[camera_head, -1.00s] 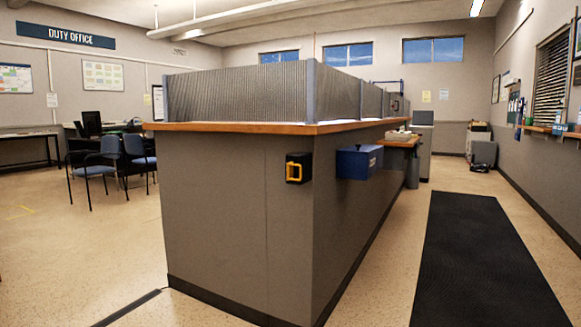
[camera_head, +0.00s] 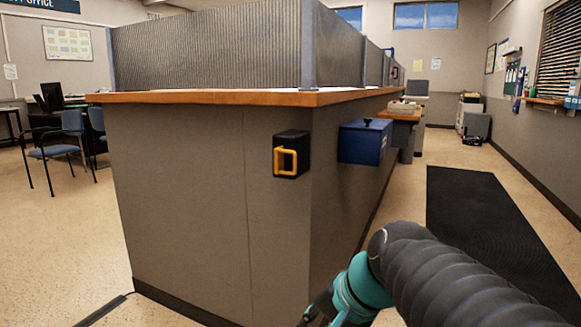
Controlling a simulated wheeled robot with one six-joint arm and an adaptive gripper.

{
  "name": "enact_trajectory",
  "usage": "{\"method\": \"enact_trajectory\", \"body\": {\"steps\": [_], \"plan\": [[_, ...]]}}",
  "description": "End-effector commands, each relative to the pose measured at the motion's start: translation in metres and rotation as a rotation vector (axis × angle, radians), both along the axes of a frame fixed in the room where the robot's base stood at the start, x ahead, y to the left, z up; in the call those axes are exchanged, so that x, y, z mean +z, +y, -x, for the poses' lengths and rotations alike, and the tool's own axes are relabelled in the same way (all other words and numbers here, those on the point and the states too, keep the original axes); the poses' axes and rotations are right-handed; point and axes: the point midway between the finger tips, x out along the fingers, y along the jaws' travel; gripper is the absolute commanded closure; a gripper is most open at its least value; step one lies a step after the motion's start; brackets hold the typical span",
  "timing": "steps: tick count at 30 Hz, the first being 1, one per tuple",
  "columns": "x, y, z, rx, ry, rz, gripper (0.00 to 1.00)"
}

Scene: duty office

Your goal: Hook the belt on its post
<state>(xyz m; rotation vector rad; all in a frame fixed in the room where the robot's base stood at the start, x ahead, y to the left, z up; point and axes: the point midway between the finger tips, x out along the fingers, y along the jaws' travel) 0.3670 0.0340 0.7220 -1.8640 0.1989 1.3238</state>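A black wall-mounted unit (camera_head: 292,154) with a yellow loop-shaped handle (camera_head: 285,161) is fixed to the end face of the grey counter, near the corner. No belt strap can be seen drawn out of it, and I cannot make out a post in view. My gripper (camera_head: 316,314) shows only in part at the bottom edge, at the end of my arm, below and slightly right of the black unit and apart from it. Its fingertips are cut off by the frame, so its opening is hidden.
The grey counter (camera_head: 190,200) with a wooden top fills the middle. A blue box (camera_head: 364,142) hangs on its right side. A black floor mat (camera_head: 500,235) lies in the right aisle. Blue chairs (camera_head: 60,145) stand at the left.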

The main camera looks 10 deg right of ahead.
Motion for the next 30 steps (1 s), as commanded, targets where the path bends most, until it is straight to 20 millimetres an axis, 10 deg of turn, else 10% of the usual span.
{"method": "enact_trajectory", "body": {"steps": [7, 15, 22, 30], "plan": [[0.063, -0.01, -0.109, -0.49, 0.175, -0.697, 0.8], [0.142, -0.08, -0.203, -0.76, 0.362, -1.384, 0.8], [0.175, -0.124, -0.23, -0.794, 0.447, -1.655, 0.8], [0.179, -0.11, -0.249, -0.792, 0.46, -1.683, 0.8]]}}
